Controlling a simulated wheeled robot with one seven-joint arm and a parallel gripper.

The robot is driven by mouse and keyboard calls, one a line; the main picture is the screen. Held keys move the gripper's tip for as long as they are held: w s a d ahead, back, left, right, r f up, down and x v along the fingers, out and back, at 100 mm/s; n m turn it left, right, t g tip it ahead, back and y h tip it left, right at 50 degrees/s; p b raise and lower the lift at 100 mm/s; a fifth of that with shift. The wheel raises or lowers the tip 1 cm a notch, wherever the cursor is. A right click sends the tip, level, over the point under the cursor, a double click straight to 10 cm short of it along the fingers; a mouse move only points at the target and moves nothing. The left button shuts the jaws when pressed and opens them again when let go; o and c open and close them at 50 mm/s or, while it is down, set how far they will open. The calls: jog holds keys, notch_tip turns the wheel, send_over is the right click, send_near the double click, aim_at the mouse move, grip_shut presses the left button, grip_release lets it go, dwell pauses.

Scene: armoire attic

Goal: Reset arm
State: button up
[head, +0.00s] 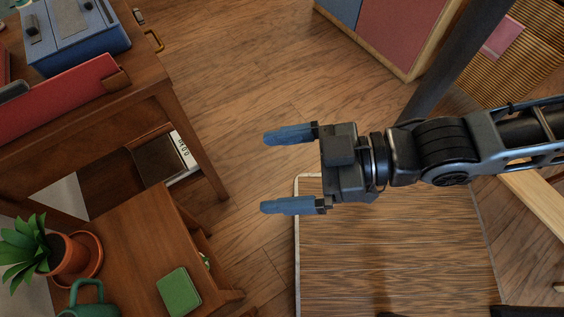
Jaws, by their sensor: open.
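My gripper (276,171) is in the middle of the head view, at the end of my arm, which reaches in from the right edge. Its two blue fingers point left and stand wide apart. Nothing is between them; bare wood floor shows in the gap. The gripper is to the right of the wooden desk and apart from it.
A wooden desk (190,125) at left bears a blue box (75,42) and a red object (60,98). A lower wooden surface (130,235) holds a potted plant (68,258), a green mug (90,308) and a green book (178,292). Open floor (250,70) lies beyond.

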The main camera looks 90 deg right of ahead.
notch_tip(320, 180, up, 11)
jog(key=p, duration=1.1)
jog(key=shift+r, duration=0.15)
